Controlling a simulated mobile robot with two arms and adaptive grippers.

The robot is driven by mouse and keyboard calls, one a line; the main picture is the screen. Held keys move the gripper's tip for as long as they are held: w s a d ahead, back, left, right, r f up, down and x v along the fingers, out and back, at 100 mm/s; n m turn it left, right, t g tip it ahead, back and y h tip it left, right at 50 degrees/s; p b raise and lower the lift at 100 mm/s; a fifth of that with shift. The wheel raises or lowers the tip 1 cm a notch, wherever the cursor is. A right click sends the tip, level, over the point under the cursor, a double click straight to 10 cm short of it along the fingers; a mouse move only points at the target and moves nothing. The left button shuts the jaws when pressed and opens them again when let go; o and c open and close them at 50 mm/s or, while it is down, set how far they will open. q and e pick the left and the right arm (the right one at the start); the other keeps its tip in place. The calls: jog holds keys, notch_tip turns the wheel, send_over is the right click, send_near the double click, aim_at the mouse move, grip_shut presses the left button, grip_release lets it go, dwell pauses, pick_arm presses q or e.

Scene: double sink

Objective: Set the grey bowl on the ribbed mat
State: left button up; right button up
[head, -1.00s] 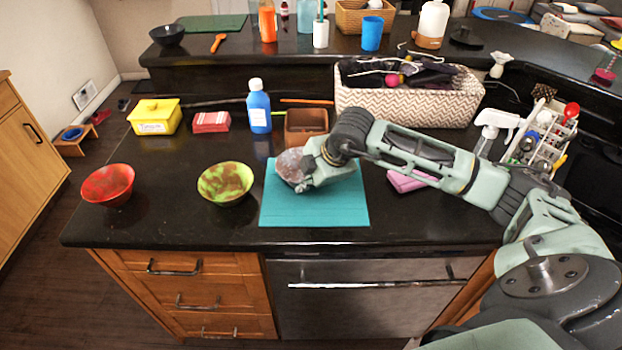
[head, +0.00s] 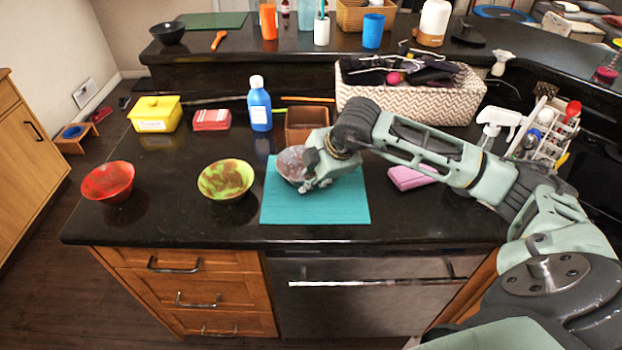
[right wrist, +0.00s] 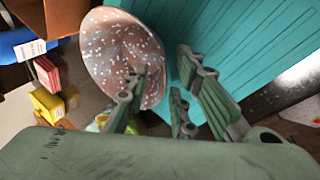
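The speckled grey-brown bowl (head: 291,164) is over the upper left part of the teal ribbed mat (head: 315,208) and appears to rest on it. My right gripper (head: 306,180) is at the bowl's right side and hides part of it. In the right wrist view, the bowl (right wrist: 112,45) shows its speckled inside, with the mat (right wrist: 245,45) beyond. The right gripper's fingers (right wrist: 163,88) are apart: one is over the bowl's inside, the others are outside the rim with a gap. My left gripper is not in view.
A green-brown bowl (head: 227,181) and a red bowl (head: 108,183) stand left of the mat. A brown square pot (head: 305,123) and a blue bottle (head: 259,105) stand behind it. A pink sponge (head: 410,177) lies to the right, under my arm.

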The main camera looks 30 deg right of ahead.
jog(key=a+b+v, duration=0.1)
jog(key=v, duration=0.9)
jog(key=shift+d+r+b, duration=0.15)
jog(key=shift+d+b, duration=0.2)
jog(key=shift+d, duration=0.15)
jog(key=shift+s, duration=0.1)
